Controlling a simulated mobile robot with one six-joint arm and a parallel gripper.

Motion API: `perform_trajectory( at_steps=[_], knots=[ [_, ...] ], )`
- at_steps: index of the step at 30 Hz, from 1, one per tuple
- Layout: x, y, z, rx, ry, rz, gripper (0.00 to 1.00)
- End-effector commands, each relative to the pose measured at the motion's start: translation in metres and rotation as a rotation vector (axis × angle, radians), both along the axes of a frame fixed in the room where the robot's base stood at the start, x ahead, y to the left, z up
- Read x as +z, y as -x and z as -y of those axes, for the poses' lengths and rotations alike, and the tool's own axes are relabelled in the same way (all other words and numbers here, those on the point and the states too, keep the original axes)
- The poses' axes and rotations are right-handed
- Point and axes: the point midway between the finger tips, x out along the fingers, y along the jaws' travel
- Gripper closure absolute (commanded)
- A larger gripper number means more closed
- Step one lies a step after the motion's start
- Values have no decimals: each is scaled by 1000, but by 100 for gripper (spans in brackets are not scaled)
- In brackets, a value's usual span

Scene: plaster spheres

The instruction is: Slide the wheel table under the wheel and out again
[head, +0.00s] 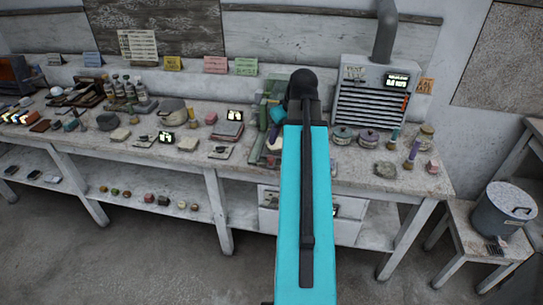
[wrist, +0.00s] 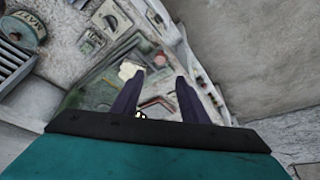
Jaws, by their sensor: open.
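My gripper (wrist: 157,88) shows in the wrist view with its two dark fingers apart and nothing between them. Its fingers point down over the cluttered bench top. In the head view my blue arm reaches over the bench, and the gripper itself is hidden behind it. A green piece of equipment (head: 267,98) stands on the bench just left of my arm, partly covered by it. I cannot tell whether it holds the wheel or the wheel table. I cannot make out either one for certain in these views.
The long bench (head: 350,178) is crowded with small tools, pots and blocks. A grey slatted oven-like box (head: 368,105) with a flue stands at the back right. A lidded metal pot (head: 503,208) sits on a low stool at right. The floor in front is clear.

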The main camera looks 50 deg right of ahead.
Motion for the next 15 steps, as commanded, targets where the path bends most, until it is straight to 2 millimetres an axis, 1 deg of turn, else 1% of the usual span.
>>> perform_trajectory(
  at_steps=[8,15],
  knots=[
    [-12,-5,1,0,-1,-2,60],
    [-31,-13,3,0,-1,-2,60]
  ],
)
